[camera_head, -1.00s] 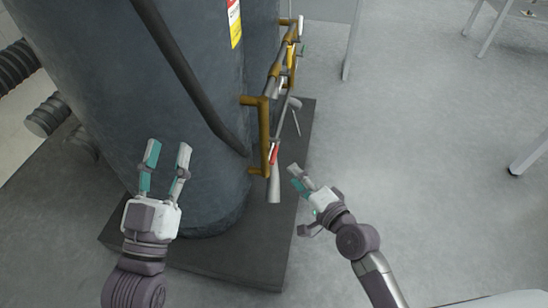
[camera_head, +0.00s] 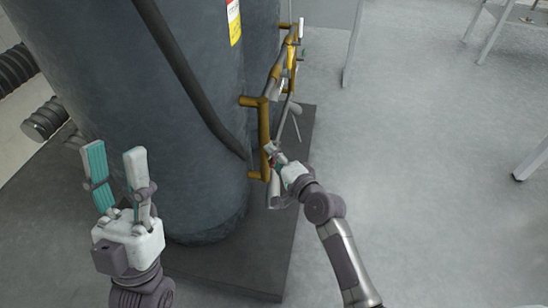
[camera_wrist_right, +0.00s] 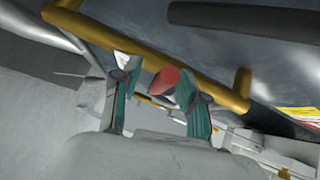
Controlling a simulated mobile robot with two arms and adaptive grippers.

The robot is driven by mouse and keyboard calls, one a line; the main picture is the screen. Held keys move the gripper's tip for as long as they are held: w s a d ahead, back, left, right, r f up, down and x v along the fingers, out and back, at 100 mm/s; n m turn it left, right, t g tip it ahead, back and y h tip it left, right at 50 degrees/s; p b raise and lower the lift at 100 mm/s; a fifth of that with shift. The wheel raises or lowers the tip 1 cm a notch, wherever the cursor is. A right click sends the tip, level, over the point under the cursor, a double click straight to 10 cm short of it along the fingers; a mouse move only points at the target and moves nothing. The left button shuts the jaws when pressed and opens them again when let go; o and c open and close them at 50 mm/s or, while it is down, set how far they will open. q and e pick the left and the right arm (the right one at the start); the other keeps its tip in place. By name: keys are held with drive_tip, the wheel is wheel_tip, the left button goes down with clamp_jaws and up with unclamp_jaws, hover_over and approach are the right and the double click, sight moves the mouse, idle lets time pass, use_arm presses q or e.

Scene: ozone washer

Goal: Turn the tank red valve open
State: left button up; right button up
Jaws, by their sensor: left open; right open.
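The red valve handle (camera_wrist_right: 164,82) shows in the right wrist view between the two fingers of my right gripper (camera_wrist_right: 153,98), in front of a brass pipe (camera_wrist_right: 150,55). The fingers stand apart on either side of it; I cannot tell whether either touches it. In the head view my right gripper (camera_head: 276,155) is at the lower end of the brass pipe (camera_head: 264,135) on the dark tank (camera_head: 160,110), and it hides most of the red valve. My left gripper (camera_head: 116,170) is open and empty in front of the tank at the left.
A dark base plate (camera_head: 240,255) lies under the tank. More brass pipes and valves (camera_head: 292,55) run along the tank's side further back. Ribbed hoses (camera_head: 45,118) are at the left. The grey floor (camera_head: 420,150) at the right is clear, with table legs beyond.

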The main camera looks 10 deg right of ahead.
clamp_jaws()
idle(0.4)
